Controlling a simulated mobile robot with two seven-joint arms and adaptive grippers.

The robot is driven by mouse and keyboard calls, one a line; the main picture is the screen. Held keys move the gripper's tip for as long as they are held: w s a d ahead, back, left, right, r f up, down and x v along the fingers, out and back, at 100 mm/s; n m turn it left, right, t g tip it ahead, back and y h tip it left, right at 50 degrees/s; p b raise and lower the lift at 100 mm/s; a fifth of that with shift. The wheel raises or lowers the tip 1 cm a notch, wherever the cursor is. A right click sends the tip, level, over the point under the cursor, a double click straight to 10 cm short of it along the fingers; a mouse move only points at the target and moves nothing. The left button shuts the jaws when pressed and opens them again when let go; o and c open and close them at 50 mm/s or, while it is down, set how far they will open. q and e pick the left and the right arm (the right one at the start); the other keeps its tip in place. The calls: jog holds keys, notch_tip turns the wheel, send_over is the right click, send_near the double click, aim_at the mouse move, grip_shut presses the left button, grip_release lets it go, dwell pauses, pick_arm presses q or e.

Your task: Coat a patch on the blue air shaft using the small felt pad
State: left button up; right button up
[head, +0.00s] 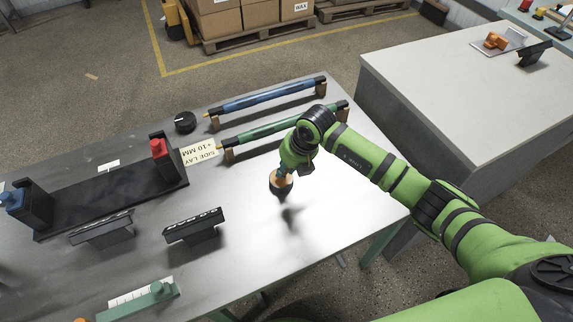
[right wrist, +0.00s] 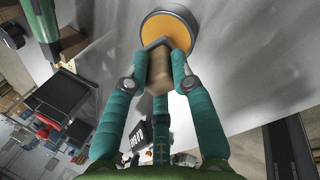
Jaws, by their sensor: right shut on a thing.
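The blue air shaft (head: 265,95) lies on brown supports at the back of the metal table. My right gripper (head: 284,178) is in front of the green shaft, apart from the blue one and above the table. Its teal fingers (right wrist: 160,75) are shut on the brown handle of the small felt pad (right wrist: 168,34). The pad is a round disc with an orange face and grey rim; it also shows below the fingers in the head view (head: 281,186). The pad's underside is hidden. My left gripper is not in view.
A green shaft (head: 270,131) on similar supports lies between my right gripper and the blue shaft. A black stand (head: 115,198) fills the left side. The table's front right is clear.

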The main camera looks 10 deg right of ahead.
jog(key=shift+s+f+b, duration=0.1)
jog(key=shift+f+b, duration=0.3)
jog(key=shift+f, duration=0.2)
dwell(1.6)
jog(key=shift+r+p, duration=2.8)
jog(key=shift+r, duration=0.75)
